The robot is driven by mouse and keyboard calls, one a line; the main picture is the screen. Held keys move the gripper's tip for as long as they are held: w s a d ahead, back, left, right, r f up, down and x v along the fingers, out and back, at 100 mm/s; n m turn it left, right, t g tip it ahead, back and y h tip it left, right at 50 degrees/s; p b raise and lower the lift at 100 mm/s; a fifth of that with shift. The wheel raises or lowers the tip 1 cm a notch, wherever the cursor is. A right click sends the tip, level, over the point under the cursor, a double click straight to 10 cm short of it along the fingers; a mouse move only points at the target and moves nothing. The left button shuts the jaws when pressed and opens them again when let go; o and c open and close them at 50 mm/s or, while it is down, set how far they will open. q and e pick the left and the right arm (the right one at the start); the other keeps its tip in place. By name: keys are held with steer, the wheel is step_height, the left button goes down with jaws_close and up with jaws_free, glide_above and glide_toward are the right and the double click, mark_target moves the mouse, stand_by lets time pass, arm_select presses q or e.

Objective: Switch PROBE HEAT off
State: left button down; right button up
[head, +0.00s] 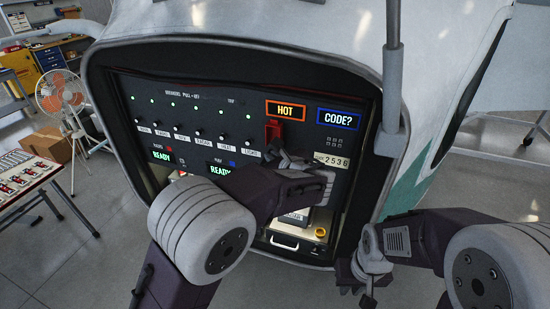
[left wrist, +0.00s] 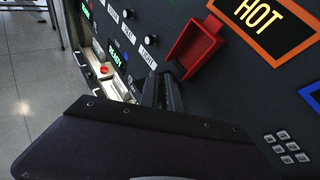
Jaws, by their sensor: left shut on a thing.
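The dark switch panel (head: 210,100) is set in the helicopter's nose. A red switch guard (head: 273,130) stands raised on it below the lit orange HOT display (head: 286,110); it also shows in the left wrist view (left wrist: 196,45). My left gripper (head: 280,153) is at the guard's lower end, its fingers (left wrist: 167,90) closed together against the panel. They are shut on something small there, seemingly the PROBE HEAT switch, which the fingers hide. My right gripper (head: 360,285) hangs low at the right, away from the panel, with its fingers apart.
Rows of small breaker knobs and green lights lie left of the guard. A blue-framed CODE? display (head: 339,118), a keypad (head: 335,142) and a 2536 tag (head: 332,161) are at the right. A tray (head: 293,240) sits below. A fan (head: 60,93) and table (head: 25,180) stand left.

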arm_select(q)
steer(key=shift+a, duration=0.1)
stand_by(0.4)
